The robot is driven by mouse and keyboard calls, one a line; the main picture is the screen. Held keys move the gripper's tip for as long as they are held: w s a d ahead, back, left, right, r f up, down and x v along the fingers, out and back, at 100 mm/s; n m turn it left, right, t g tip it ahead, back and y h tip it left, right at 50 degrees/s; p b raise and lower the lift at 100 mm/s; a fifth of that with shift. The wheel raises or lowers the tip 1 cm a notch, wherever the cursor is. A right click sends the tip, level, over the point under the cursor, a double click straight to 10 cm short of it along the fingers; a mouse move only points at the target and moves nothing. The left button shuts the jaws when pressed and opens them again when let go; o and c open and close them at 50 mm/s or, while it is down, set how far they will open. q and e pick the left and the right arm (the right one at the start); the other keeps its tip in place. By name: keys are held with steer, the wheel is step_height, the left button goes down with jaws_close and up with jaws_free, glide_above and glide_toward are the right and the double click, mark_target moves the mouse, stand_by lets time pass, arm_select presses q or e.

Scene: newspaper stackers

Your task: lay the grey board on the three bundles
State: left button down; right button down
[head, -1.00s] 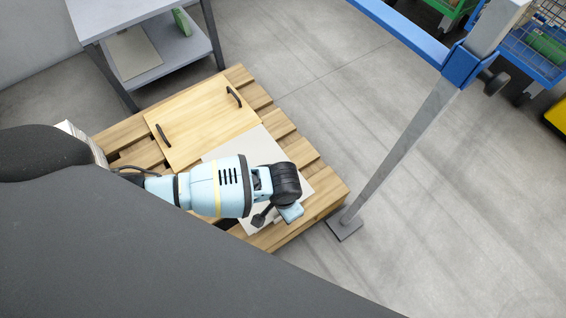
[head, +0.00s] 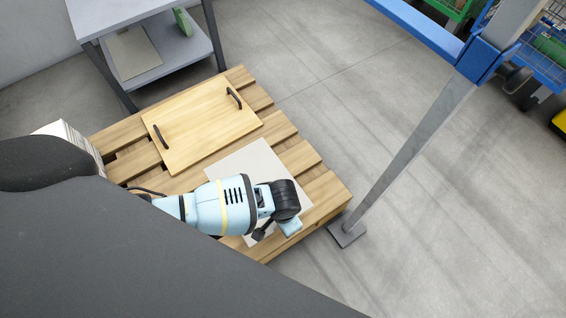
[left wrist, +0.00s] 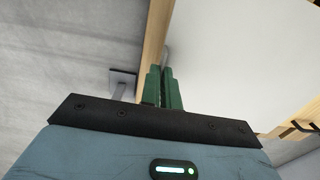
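The flat light-grey board (head: 245,160) is over the near right part of the wooden pallet (head: 322,190), partly hidden by my left arm. In the left wrist view the board (left wrist: 235,50) fills the upper right. My left gripper (head: 290,228) is at the board's near right part; its fingertips are hidden in the head view. In the left wrist view its green fingers (left wrist: 163,88) are close together at the board's edge and appear shut on it. A white layered stack (head: 75,138), perhaps a bundle, shows partly at the left. Three bundles cannot be made out. My right gripper is out of view.
A wooden board with two black handles (head: 200,125) lies on the pallet. A grey shelf table (head: 155,75) stands behind. A blue frame with a grey post (head: 415,150) rises beside the pallet's right corner. Open floor lies at the right.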

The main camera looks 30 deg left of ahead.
arm_select(q)
steer(key=shift+f, duration=0.4)
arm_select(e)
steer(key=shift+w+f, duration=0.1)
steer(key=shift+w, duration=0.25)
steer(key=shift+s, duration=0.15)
arm_select(q)
steer(key=shift+f, duration=0.3)
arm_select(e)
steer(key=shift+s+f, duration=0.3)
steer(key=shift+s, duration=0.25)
arm_select(q)
steer(key=shift+f+b, duration=0.2)
steer(key=shift+b, duration=0.15)
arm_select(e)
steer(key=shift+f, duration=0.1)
arm_select(q)
steer(key=shift+f, duration=0.1)
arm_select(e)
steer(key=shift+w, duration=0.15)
arm_select(q)
steer(key=c, duration=1.6)
jaws_free()
steer(key=shift+o, duration=0.2)
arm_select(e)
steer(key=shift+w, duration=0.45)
